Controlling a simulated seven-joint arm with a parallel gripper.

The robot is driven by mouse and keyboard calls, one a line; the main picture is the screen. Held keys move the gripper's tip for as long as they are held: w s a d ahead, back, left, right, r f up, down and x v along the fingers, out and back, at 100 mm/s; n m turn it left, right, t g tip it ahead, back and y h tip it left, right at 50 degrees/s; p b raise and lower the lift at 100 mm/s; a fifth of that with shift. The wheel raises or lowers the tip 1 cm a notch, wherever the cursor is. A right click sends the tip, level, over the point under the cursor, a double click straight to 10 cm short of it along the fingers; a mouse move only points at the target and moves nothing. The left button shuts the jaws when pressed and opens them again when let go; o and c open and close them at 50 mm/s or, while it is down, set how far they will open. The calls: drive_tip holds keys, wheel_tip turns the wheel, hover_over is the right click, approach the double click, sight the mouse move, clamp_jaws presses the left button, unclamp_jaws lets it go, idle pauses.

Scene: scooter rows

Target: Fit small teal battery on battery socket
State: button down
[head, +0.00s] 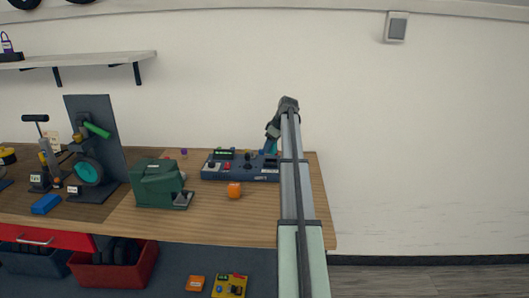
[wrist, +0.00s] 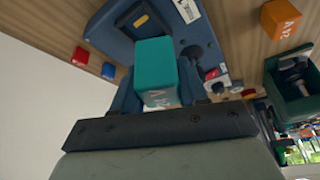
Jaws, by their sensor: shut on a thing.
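The small teal battery (wrist: 155,62) is between the fingers of my gripper (wrist: 158,92) in the wrist view, with pale lettering on its lower face. It also shows as a small teal patch (head: 270,146) in the head view. My gripper (head: 271,139) is shut on it, over the right end of the dark blue console (head: 242,174). The console also shows behind the battery in the wrist view (wrist: 103,33). The battery hides part of the console, and I cannot make out the battery socket or whether the battery touches it.
Small red (wrist: 80,56) and blue (wrist: 108,70) blocks lie beside the console. A tool stand (head: 93,140) is farther left. The wooden table (head: 220,225) is clear in front.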

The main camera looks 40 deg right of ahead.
drive_tip(key=n, duration=0.1)
drive_tip(key=w+d+n+y, duration=0.1)
drive_tip(key=shift+r+n+g, duration=0.25)
drive_tip(key=shift+n+g, duration=0.05)
drive_tip(key=shift+w+r+n+g+y, duration=0.1)
drive_tip(key=shift+n+g+y, duration=0.05)
drive_tip(key=shift+n, duration=0.45)
drive_tip(key=shift+w+r+n+g+y, duration=0.1)
drive_tip(key=shift+n+g+y, duration=0.05)
drive_tip(key=shift+n, duration=0.45)
drive_tip(key=shift+f, duration=0.15)
drive_tip(key=shift+f, duration=2.65)
drive_tip(key=shift+f, duration=0.25)
drive_tip(key=c, duration=0.5)
unclamp_jaws()
drive_tip(key=shift+o, duration=0.3)
drive_tip(key=o, duration=0.3)
